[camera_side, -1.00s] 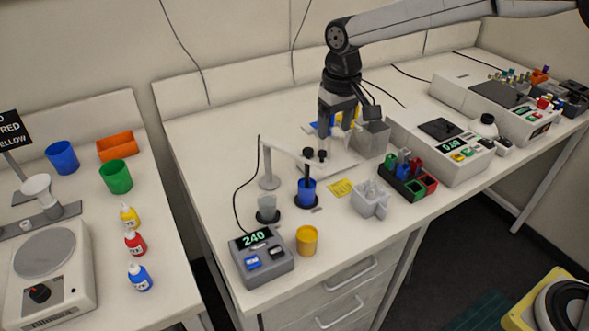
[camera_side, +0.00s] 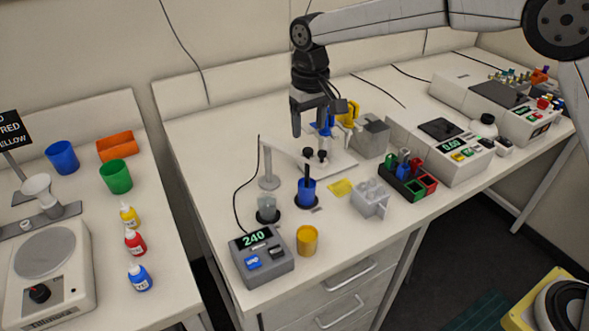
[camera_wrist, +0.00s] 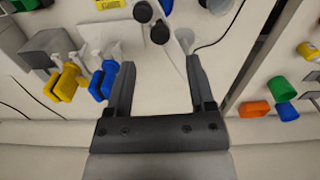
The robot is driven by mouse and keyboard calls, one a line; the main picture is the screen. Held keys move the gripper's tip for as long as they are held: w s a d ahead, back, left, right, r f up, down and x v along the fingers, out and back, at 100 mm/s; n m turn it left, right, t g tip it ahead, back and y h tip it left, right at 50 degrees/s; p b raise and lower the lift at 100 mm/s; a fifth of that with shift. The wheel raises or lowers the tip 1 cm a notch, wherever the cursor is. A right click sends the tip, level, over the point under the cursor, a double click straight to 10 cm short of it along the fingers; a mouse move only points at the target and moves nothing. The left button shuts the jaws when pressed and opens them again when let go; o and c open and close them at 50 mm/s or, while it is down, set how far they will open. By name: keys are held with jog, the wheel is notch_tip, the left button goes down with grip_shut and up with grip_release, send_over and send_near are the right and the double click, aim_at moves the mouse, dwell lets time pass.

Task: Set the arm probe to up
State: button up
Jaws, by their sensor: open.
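The probe arm (camera_side: 284,150) is a white bar on a thin post, reaching out over the bench. Its dark probe (camera_side: 307,172) hangs from it down into a blue cup (camera_side: 306,193). Black knobs sit on top of the arm's outer end, and they show in the wrist view (camera_wrist: 160,32). My gripper (camera_side: 311,132) is open and empty, above and behind the arm, apart from it. In the wrist view my gripper (camera_wrist: 160,68) has its two fingers spread, with part of the white arm beyond and between them. The probe's tip is hidden in the cup.
A grey meter (camera_side: 262,256) reading 240 stands in front, beside a yellow cup (camera_side: 307,240) and a clear cup (camera_side: 267,209). Blue (camera_wrist: 103,80) and yellow (camera_wrist: 67,82) handled items stand near my gripper. A grey block (camera_side: 371,137) and tube rack (camera_side: 408,181) lie right.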

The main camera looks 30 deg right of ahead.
aim_at(308, 149)
jog(key=shift+f, duration=2.8)
grip_shut()
